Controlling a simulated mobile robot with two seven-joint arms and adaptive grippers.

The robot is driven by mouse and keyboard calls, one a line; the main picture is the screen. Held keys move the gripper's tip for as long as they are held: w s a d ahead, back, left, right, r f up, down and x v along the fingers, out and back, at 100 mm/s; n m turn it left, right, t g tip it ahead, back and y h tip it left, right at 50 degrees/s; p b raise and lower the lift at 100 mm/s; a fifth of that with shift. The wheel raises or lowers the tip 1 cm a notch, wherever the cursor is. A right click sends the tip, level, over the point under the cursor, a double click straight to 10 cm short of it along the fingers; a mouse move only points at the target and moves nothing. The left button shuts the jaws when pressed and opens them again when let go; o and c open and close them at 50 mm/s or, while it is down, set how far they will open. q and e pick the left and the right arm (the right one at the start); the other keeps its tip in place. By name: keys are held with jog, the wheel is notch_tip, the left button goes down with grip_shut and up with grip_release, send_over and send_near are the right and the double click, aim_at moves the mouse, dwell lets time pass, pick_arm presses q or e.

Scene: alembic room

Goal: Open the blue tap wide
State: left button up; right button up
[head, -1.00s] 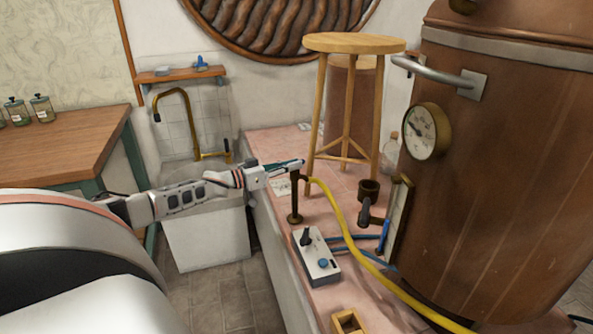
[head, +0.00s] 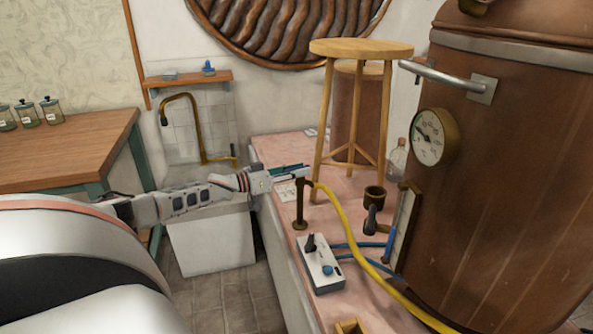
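My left gripper (head: 291,170) reaches in from the left over the pink tiled ledge. Its fingers are beside the top of a dark standpipe (head: 301,205) with a yellow hose (head: 349,228). They overlap it in the picture; I cannot tell whether they touch it, or whether they are open or shut. No blue tap handle shows clearly at the standpipe; the fingers may hide it. Other blue parts are a knob (head: 327,270) on the grey control box (head: 321,265) and a small upright blue part (head: 390,246) by the copper vessel's gauge strip. My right gripper is out of view.
The copper vessel (head: 500,180) fills the right side. A wooden stool (head: 361,48) stands on the ledge (head: 265,150) behind the standpipe. Blue hoses (head: 360,245) and a dark cup-topped fitting (head: 374,194) lie right of it. A sink (head: 210,240) with a brass faucet (head: 200,125) is behind my arm.

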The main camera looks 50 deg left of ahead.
pick_arm(q)
jog(key=shift+s, duration=0.1)
jog(key=v, duration=1.1)
jog(key=shift+s+a, duration=0.15)
jog(key=shift+s, duration=0.2)
dwell(0.4)
